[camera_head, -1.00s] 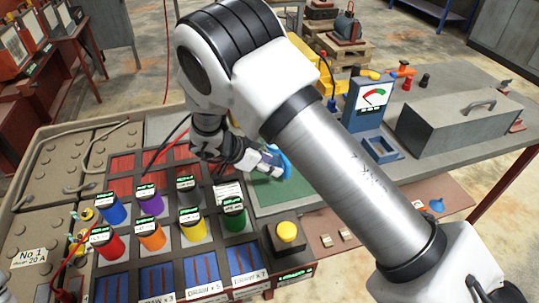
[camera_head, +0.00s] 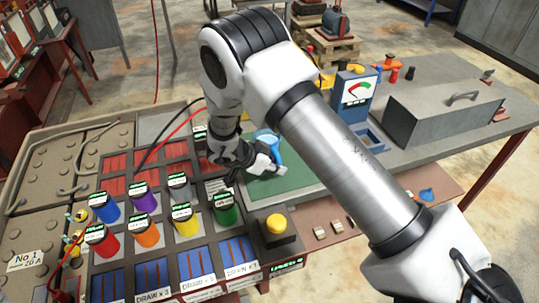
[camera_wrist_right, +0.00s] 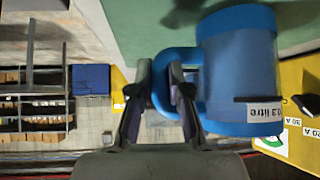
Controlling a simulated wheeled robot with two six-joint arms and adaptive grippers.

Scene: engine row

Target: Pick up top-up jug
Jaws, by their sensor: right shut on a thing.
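The top-up jug is blue, with a see-through body and a brighter blue rim and handle. In the head view the jug (camera_head: 269,142) shows partly behind my right gripper (camera_head: 279,163), over the green mat (camera_head: 285,180). In the right wrist view the jug (camera_wrist_right: 238,72) fills the upper right and carries a white litre label. My right gripper (camera_wrist_right: 166,88) is shut on its handle, with the fingers on either side of the handle's bar. The jug seems to be raised off the mat, whose surface shows a dark shadow. My left gripper is not in view.
Left of the mat, a rack holds several coloured cylinders, including a green one (camera_head: 226,210). A yellow button (camera_head: 277,224) sits in front of the mat. A blue gauge stand (camera_head: 352,100) and a grey toolbox (camera_head: 445,110) stand to the right. Red and black cables hang behind the rack.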

